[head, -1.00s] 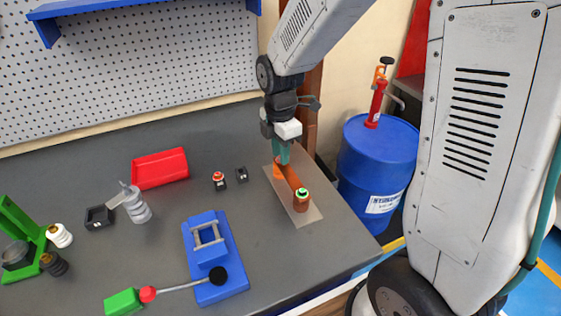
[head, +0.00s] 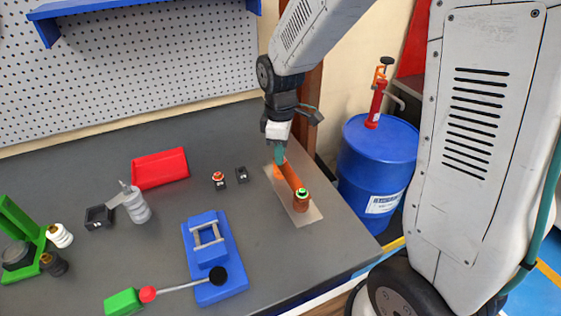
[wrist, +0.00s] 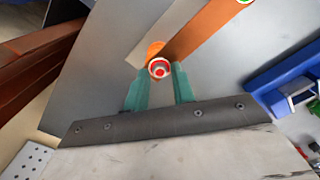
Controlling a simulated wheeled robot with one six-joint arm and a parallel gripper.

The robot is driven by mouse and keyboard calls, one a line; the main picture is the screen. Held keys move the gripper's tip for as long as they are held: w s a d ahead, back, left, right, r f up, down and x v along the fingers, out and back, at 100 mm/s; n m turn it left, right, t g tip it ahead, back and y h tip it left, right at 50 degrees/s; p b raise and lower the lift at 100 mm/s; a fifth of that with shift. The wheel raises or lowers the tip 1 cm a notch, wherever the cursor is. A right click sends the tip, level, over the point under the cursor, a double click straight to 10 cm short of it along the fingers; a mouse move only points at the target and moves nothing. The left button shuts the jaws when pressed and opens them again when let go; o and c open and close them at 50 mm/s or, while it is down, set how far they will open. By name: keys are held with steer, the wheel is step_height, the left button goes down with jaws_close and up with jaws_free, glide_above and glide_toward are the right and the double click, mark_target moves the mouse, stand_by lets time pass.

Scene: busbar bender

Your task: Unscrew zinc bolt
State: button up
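The copper busbar (head: 290,176) lies along a pale plate on the right part of the bench; it also shows in the wrist view (wrist: 205,28). A bolt with a silver rim and a red ring (wrist: 159,68) stands at its far end, above an orange part. I take it for the zinc bolt. My gripper (head: 280,160) points down over this end. In the wrist view its teal fingers (wrist: 160,75) stand on both sides of the bolt and appear to touch it. A green-ringed bolt (head: 302,192) stands at the bar's near end.
Two small black holders stand left of the plate, one with a red-topped piece (head: 218,178), the other (head: 241,174) seemingly empty. A red bin (head: 160,168), a blue bender (head: 215,260) with a lever and a grey cylinder (head: 138,208) are farther left. A blue drum (head: 375,165) stands beyond the bench's right edge.

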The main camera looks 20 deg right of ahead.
steer(key=shift+m, duration=0.5)
stand_by(0.3)
jaws_close()
